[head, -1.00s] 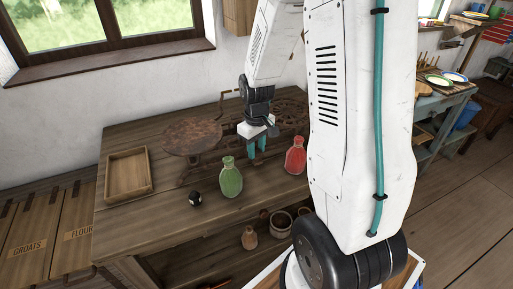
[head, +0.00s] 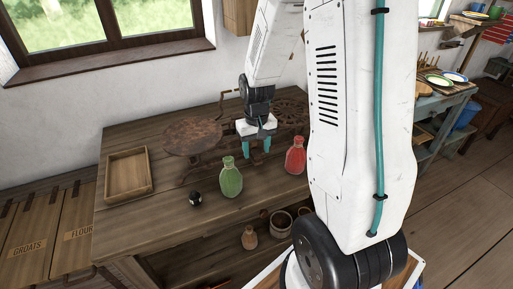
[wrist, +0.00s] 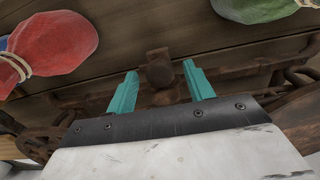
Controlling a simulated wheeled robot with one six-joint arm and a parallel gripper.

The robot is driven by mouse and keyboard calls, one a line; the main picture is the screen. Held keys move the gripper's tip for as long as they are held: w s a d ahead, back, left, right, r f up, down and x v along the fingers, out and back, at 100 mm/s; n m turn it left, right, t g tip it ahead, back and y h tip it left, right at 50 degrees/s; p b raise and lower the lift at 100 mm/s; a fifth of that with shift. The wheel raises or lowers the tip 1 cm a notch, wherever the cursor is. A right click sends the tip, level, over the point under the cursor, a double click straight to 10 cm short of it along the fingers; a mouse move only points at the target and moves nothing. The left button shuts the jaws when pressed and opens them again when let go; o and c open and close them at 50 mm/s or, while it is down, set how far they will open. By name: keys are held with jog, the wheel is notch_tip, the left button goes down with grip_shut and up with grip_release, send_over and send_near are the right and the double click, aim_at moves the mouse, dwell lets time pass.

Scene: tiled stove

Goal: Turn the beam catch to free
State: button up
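A rusty balance scale stands on the wooden table, with a round pan (head: 195,134) on the left and a second openwork round part (head: 290,108) on the right. In the wrist view, a rusty knob (wrist: 160,74), which looks like the beam catch, sits on a rusty bar (wrist: 240,69). My gripper (head: 254,149) is above the middle of the scale. Its teal fingers (wrist: 160,82) are open, one on each side of the knob in the picture; contact cannot be told. The knob is hidden behind my gripper in the head view.
A green bottle (head: 231,180) and a red bottle (head: 295,157) stand in front of the scale. A small black object (head: 195,199) and a wooden tray (head: 128,188) are to the left. Pots (head: 281,222) stand on the shelf below.

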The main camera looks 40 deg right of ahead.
aim_at(257, 151)
jog(key=shift+r, duration=0.1)
notch_tip(257, 151, up, 8)
jog(key=shift+f, duration=0.2)
dwell(0.7)
